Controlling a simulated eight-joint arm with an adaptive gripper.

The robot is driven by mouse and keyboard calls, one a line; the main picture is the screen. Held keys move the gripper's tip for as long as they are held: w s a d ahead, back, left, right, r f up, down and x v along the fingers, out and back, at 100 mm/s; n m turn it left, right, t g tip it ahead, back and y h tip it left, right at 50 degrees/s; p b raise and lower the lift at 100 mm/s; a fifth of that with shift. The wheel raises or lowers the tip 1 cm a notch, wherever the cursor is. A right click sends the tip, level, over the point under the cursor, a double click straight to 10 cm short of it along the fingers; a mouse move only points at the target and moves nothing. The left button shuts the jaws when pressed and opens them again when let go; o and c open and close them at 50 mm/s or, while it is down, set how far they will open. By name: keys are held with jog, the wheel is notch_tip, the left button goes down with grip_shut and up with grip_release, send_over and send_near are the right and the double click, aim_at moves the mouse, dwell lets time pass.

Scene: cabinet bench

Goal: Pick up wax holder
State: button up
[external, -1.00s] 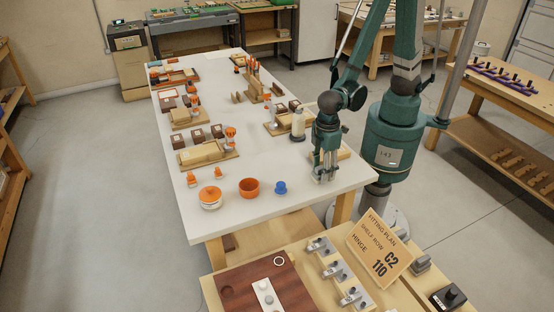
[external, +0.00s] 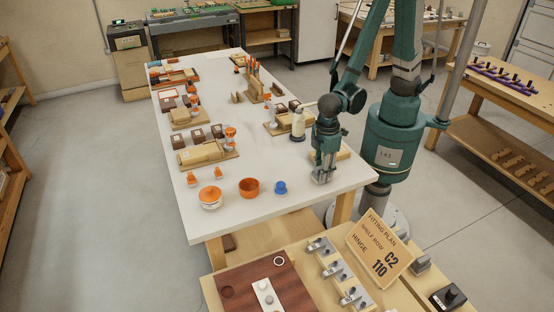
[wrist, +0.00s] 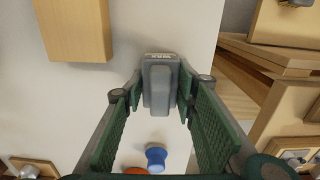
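The wax holder (wrist: 160,88) is a grey block with a small label reading WAX at its far end in the wrist view. It stands on the white table between my gripper's fingertips. My gripper (wrist: 159,92) has one green padded finger on each side of it, apart, with narrow gaps to the block. In the external view my gripper (external: 322,174) is low over the table's right front part. The wax holder is hard to tell from the fingers there.
A blue knob-like piece (external: 280,188) and an orange bowl (external: 249,188) stand left of my gripper. A wooden block (wrist: 75,28) lies close by. A white bottle (external: 298,124) stands behind. The table's edge is near on the right.

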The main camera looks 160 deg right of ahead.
jog(key=shift+r, duration=0.1)
jog(key=shift+c, duration=0.3)
jog(key=shift+r+p, duration=1.15)
jog(key=shift+r, duration=3.75)
